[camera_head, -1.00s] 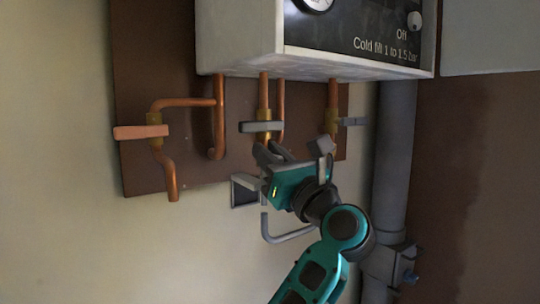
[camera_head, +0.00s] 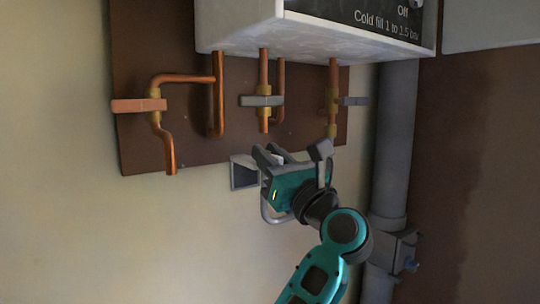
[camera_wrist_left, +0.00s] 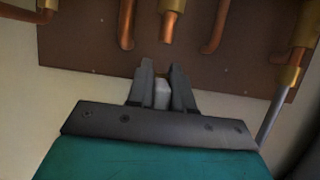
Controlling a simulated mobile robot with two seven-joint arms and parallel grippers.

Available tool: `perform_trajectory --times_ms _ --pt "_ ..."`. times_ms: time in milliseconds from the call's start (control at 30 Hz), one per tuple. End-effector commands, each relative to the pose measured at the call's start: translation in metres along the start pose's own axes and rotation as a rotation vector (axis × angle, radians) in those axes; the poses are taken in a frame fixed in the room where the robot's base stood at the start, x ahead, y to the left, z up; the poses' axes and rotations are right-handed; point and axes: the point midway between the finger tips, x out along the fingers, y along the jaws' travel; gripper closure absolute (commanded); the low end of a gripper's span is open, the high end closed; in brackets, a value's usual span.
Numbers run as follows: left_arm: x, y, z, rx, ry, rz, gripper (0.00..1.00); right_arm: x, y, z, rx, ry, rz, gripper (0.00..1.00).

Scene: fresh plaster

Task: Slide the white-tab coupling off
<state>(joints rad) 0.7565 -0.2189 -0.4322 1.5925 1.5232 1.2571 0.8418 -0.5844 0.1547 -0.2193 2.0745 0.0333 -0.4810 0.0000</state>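My left gripper (camera_head: 272,151) is below the middle copper pipe (camera_head: 263,122), whose open lower end shows with a gap above the fingers. In the left wrist view my left gripper (camera_wrist_left: 162,70) is closed around a pale block, which looks like the white tab of the coupling (camera_wrist_left: 162,96). A small brownish bit shows above the block; the rest of the coupling is hidden by the fingers. In the wrist view the pipe end (camera_wrist_left: 170,28) is beyond the fingertips and apart from them. My right gripper is not in view.
A salmon tab (camera_head: 138,105), a grey tab (camera_head: 262,101) and a darker grey tab (camera_head: 354,101) sit on pipes on the brown board (camera_head: 190,140). The boiler (camera_head: 240,35) is above. A grey box (camera_head: 243,173) is beside the gripper; a thick grey pipe (camera_head: 394,150) stands right.

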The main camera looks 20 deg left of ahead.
Motion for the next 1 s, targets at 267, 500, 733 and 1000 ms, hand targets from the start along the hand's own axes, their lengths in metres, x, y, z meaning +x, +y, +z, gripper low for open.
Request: perform_trajectory --times_ms 267,500,733,1000 --pt "-0.001 -0.001 -0.004 0.005 0.008 -0.001 0.60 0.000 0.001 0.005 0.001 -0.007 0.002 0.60" --pt "-0.004 -0.001 -0.003 0.003 0.006 -0.001 0.60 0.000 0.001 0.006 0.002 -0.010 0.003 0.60" --pt "-0.041 -0.001 -0.005 0.004 0.009 -0.004 0.60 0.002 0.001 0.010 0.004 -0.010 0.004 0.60" --pt "-0.100 -0.001 -0.005 0.004 0.010 -0.004 0.60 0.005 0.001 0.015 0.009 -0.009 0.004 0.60"
